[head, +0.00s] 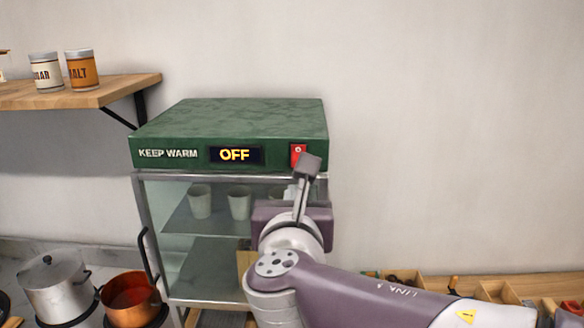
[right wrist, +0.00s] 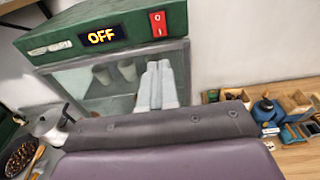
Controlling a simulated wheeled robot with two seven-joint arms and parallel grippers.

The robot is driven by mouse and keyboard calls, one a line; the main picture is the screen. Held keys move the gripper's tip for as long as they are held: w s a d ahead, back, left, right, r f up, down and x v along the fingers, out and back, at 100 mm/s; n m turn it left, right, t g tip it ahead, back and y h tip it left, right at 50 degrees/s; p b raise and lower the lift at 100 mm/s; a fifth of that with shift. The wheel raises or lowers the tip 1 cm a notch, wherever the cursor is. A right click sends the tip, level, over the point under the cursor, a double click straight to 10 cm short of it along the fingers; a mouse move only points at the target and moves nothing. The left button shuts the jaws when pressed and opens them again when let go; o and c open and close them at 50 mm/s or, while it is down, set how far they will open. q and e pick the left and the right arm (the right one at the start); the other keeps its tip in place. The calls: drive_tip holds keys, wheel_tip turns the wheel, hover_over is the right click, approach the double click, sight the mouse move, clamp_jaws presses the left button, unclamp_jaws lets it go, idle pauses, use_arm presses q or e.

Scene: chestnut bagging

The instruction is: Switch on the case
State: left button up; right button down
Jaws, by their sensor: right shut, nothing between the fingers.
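The warming case (head: 228,118) has a green top, a glass front and a metal frame. Its display (head: 235,155) reads OFF, and it also shows in the right wrist view (right wrist: 101,36). The red switch (head: 298,153) sits right of the display, and shows whole in the right wrist view (right wrist: 158,24). My right gripper (head: 309,165) is shut and empty, its fingertips overlapping the switch's lower right in the head view. In the right wrist view its fingers (right wrist: 158,70) point toward the case below the switch. I cannot tell whether they touch it. My left gripper is not in view.
White cups (head: 239,205) stand inside the case behind the glass. A shelf (head: 85,92) with jars is at the upper left. A steel pot (head: 55,287) and a copper pot (head: 130,296) stand at the lower left. Wooden bins (right wrist: 297,102) are at the right. The wall above is clear.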

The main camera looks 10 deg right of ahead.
drive_tip(key=p+x, duration=0.4)
drive_tip(key=x, duration=1)
drive_tip(key=shift+p, duration=0.3)
drive_tip(key=shift+s+f, duration=0.1)
